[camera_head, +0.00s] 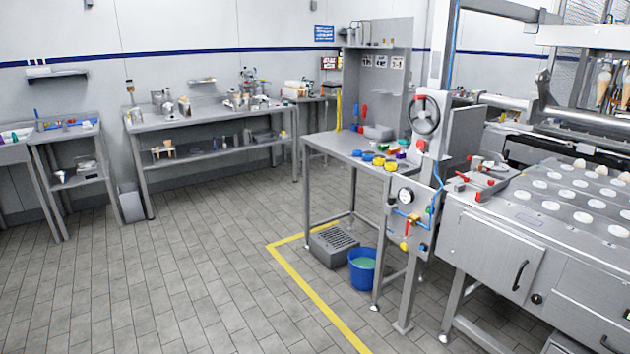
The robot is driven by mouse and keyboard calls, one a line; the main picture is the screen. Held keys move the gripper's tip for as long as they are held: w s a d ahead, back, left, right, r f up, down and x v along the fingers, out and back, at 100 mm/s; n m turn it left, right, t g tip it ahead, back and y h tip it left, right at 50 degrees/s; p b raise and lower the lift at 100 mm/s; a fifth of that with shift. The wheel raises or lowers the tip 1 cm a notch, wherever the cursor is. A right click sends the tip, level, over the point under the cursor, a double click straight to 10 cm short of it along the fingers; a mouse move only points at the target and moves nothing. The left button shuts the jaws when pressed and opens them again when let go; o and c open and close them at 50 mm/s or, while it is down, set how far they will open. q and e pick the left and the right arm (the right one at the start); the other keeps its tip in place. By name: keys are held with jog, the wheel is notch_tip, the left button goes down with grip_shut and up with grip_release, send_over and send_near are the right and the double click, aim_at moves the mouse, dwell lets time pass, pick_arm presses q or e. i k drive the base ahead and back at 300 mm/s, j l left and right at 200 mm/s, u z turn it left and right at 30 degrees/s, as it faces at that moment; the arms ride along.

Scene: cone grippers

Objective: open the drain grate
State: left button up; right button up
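The drain grate (336,240) is a small slotted grey panel on top of a low grey box-like drain (329,259). It sits on the tiled floor under the steel table, right of centre. The grate appears to lie flat on the box. Neither of my grippers shows in the head view.
A blue bucket (362,272) with greenish contents stands just right of the drain. A yellow floor line (318,298) runs in front. The tiled floor (190,270) on the left is clear.

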aim_at(333, 239)
jog(key=i+u, duration=0.25)
jog(key=i, duration=1.75)
